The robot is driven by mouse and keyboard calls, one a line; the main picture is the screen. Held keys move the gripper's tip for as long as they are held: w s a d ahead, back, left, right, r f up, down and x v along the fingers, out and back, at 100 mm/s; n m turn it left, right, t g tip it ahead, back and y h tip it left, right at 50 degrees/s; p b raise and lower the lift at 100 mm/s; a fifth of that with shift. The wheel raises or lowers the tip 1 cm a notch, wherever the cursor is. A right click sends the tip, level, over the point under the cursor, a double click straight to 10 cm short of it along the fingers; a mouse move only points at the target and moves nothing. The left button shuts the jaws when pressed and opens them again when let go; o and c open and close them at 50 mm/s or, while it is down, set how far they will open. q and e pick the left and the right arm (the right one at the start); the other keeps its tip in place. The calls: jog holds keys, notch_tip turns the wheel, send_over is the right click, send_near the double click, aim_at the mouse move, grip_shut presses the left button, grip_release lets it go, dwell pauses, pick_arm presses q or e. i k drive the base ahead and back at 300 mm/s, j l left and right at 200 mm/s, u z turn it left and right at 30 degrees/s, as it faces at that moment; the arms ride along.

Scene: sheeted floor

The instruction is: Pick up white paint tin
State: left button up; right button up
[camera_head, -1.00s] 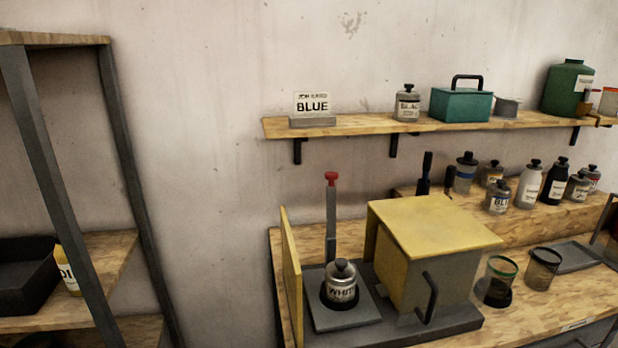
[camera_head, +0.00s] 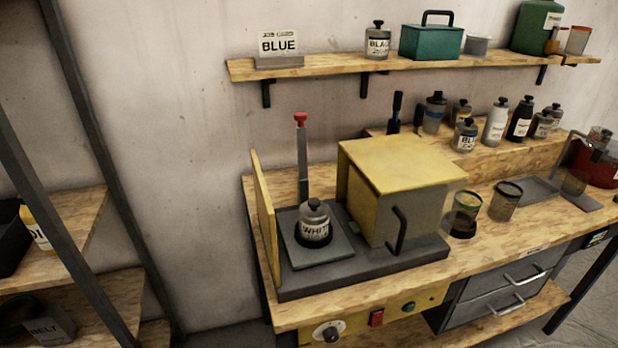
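The white paint tin (camera_head: 314,226) is a small grey metal tin with a dark knob on top and a label reading WHITE. It stands upright in a dark ring on a grey plate (camera_head: 291,256) at the left end of the workbench (camera_head: 288,315). A yellow panel (camera_head: 264,220) stands just left of it and a yellow box with a dark handle (camera_head: 400,165) just right. A post with a red knob (camera_head: 301,140) rises behind it. Neither of my grippers is in view.
A wall shelf (camera_head: 330,68) above holds a BLUE sign (camera_head: 279,45), a BLACK tin (camera_head: 377,42) and a green box (camera_head: 431,42). Bottles and a blue tin (camera_head: 465,135) stand on the rear ledge. A shelving rack (camera_head: 95,170) is at the left.

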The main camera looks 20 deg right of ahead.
aim_at(318, 229)
jog(key=i+j+z, duration=0.15)
jog(key=j+z, duration=0.2)
jog(key=i+j+z, duration=0.1)
jog(key=j+z, duration=0.25)
jog(key=i+j+z, duration=0.1)
jog(key=j+z, duration=0.25)
jog(key=l, duration=0.1)
